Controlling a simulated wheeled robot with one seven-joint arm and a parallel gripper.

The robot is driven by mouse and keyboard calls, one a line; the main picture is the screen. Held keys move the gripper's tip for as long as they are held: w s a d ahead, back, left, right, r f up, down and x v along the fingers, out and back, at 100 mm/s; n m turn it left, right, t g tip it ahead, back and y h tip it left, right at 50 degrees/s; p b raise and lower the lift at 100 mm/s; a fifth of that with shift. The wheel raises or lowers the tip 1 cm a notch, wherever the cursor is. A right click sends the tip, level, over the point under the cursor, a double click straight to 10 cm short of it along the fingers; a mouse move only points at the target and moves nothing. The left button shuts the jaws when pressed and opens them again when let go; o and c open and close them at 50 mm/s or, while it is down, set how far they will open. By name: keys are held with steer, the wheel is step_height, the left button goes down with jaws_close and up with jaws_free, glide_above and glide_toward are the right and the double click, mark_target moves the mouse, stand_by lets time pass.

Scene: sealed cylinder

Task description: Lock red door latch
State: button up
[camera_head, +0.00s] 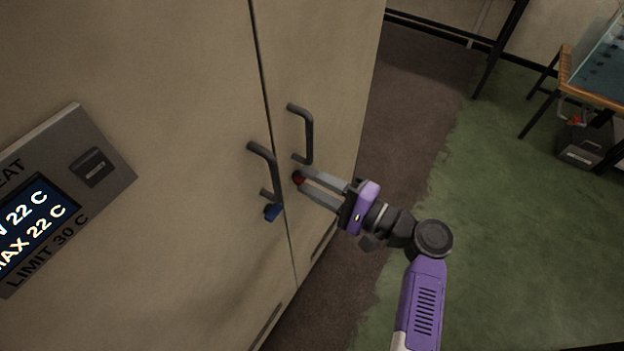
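A temperature panel (60,195) is on the left. Open floor (480,230) lies to the right, with a table (590,75) and a dark box (583,148) beyond.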

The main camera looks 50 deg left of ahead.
steer(key=shift+a, duration=0.1)
jaws_close()
steer(key=shift+f, duration=0.1)
steer(key=n+b, duration=0.2)
steer(key=b, duration=0.2)
steer(key=shift+n, duration=0.4)
